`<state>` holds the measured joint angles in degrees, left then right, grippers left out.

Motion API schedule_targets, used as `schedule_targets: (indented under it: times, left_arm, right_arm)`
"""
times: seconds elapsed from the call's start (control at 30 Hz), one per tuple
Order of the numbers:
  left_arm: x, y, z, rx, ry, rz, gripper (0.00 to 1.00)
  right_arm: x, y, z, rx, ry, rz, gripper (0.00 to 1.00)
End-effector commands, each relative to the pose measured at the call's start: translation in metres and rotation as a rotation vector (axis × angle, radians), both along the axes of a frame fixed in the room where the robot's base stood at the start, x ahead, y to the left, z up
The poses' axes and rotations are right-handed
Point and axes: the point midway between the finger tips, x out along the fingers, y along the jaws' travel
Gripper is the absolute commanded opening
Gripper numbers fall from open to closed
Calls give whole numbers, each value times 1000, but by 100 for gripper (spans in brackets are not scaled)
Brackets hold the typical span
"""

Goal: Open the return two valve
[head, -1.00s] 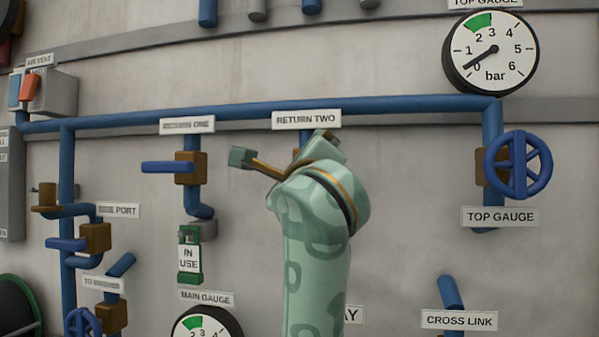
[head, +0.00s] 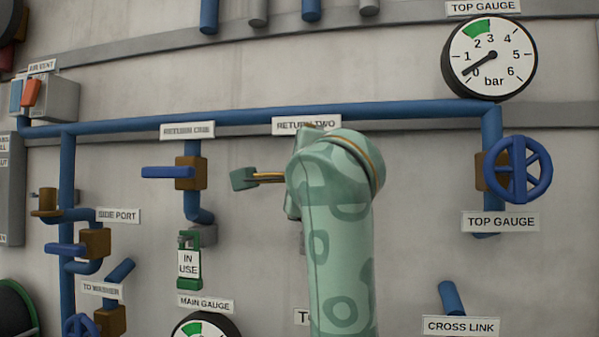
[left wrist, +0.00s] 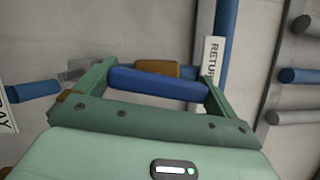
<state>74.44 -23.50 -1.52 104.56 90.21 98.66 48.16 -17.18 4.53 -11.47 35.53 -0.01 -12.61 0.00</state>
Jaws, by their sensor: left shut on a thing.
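The RETURN TWO label (head: 306,125) hangs below the blue main pipe in the head view. The valve below it is hidden behind my left arm. In the left wrist view my left gripper (left wrist: 158,78) is shut on a blue lever (left wrist: 160,86), which spans between its green fingers. The brown valve body (left wrist: 167,68) shows just behind the lever. The label also shows there (left wrist: 211,62), beside the blue main pipe (left wrist: 226,38). In that view the lever lies roughly square to this pipe. My right gripper is in neither view.
The return one valve (head: 190,172), with its lever out to the left, and a green IN USE tag (head: 189,262) are left of my arm. A blue handwheel (head: 518,170) and the top gauge (head: 489,57) are at the right. Bare wall lies between.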

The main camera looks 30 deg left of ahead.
Motion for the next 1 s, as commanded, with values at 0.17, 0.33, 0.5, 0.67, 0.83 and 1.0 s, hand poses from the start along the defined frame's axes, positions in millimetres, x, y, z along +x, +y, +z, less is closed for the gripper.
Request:
schedule_targets:
  times: [0.17,0.33,0.5,0.67,0.83,1.0]
  left_arm:
    - [0,0,-1,-4,2,0,72]
    - [0,0,-2,-4,2,0,100]
    - [0,0,-1,-2,1,-1,100]
    - [-6,-4,-2,-2,0,-1,100]
    - [-32,-24,-6,-1,-4,-1,100]
    - [-72,-53,-9,-1,-5,-2,100]
  right_arm:
    - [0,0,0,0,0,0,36]
    - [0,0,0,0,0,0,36]
    - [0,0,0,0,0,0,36]
    - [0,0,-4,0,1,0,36]
    - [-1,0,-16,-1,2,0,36]
    - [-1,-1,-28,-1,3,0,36]
